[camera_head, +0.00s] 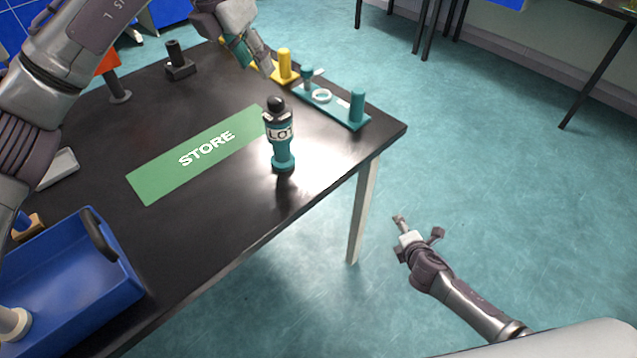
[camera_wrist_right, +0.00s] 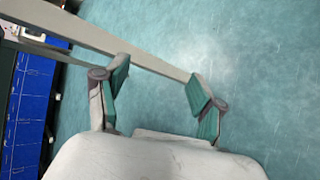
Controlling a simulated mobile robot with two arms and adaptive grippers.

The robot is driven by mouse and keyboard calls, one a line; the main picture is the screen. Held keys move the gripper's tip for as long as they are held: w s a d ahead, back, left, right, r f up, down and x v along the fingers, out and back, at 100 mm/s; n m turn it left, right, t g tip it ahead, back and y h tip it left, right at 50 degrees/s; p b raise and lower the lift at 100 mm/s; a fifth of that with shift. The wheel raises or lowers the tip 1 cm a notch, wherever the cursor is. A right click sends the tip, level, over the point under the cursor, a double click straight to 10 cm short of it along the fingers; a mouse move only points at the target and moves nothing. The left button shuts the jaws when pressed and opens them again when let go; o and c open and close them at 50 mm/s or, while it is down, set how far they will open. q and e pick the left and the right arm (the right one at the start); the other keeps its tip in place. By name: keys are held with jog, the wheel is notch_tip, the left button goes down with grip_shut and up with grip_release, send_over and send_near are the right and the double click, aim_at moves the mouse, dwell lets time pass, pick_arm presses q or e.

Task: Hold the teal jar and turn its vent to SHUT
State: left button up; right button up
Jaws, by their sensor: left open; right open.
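The teal jar (camera_head: 284,155) stands upright on the black table, just right of the green STORE mat. It has a black top and a white label with dark letters, partly readable as "LO". Its vent position is too small to read. My left gripper (camera_head: 256,62) is open and empty above the table's far edge, beyond the jar and apart from it. My right gripper (camera_head: 418,230) is off the table's right side, over the floor. In the right wrist view its two teal-padded fingers (camera_wrist_right: 158,85) are spread with nothing between them.
A teal plate (camera_head: 342,115) with two posts and a white ring lies at the far right corner. A yellow post (camera_head: 285,66) stands beside it. The green STORE mat (camera_head: 150,187) is bare. A blue bin (camera_head: 125,290) sits at the near left.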

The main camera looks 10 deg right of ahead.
jog(key=w+a+r+n+t+y, duration=0.15)
jog(key=r+n, duration=0.25)
jog(key=r, duration=0.4)
jog(key=w+a+r+n+t, duration=0.2)
jog(key=a+r+n, duration=0.1)
jog(key=r, duration=0.5)
jog(key=w+a+r+n+t+y, duration=0.1)
jog(key=w+a+r+n+t, duration=0.2)
jog(key=r, duration=0.5)
jog(key=n+g+y, duration=0.2)
jog(key=n+y, duration=0.5)
jog(key=n, duration=0.3)
send_near(286, 149)
jog(key=x, duration=1.1)
jog(key=shift+w+a, duration=0.2)
jog(key=shift+w, duration=0.15)
